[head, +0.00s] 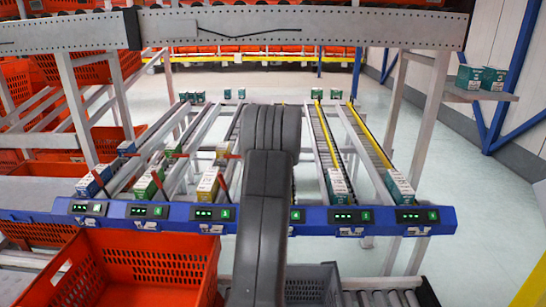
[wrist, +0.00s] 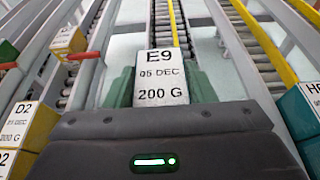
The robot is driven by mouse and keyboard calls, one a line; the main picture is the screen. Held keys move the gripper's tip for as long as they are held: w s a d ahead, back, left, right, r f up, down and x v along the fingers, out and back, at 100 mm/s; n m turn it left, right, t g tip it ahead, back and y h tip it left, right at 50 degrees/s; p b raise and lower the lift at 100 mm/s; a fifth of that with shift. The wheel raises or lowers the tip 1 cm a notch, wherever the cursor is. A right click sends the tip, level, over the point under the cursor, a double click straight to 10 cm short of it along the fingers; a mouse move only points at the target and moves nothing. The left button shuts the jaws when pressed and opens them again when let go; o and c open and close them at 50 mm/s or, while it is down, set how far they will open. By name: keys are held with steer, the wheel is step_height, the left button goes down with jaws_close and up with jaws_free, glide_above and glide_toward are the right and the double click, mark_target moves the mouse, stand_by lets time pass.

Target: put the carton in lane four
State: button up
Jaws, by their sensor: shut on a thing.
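The carton (wrist: 162,78) has a pale label face reading E9, 05 DEC, 200 G, and shows in the middle of the wrist view. My gripper (wrist: 161,92) is shut on it, with greenish finger-like parts at its left and right sides. In the head view my arm hides the gripper and the carton. The lane four display (head: 296,215) shows partly at the right edge of my arm on the blue front beam. The arm covers most of lane four. I cannot tell whether the carton touches the lane.
D2 cartons (wrist: 32,120) stand left of the held carton and a teal carton (wrist: 304,105) stands close at right. A red lever (wrist: 92,57) sticks out at left. The blue beam (head: 180,213) crosses the lane fronts. An orange tote (head: 130,244) and a grey tote (head: 312,271) stand in front.

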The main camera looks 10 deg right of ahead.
step_height(320, 180, down, 6)
steer(key=b, duration=0.5)
steer(key=shift+s+f+b, duration=0.1)
steer(key=shift+f+b, duration=0.2)
steer(key=shift+b, duration=0.1)
steer(key=shift+s+f, duration=0.1)
steer(key=shift+f, duration=0.15)
steer(key=o, duration=1.3)
steer(key=shift+s, duration=0.1)
steer(key=b+v, duration=0.1)
steer(key=v, duration=0.3)
steer(key=r+b+v, duration=0.1)
steer(key=v, duration=0.4)
steer(key=b+v, duration=0.1)
steer(key=v, duration=0.3)
steer(key=shift+s+a+r+b, duration=0.15)
steer(key=shift+r+b, duration=0.15)
steer(key=shift+b, duration=0.1)
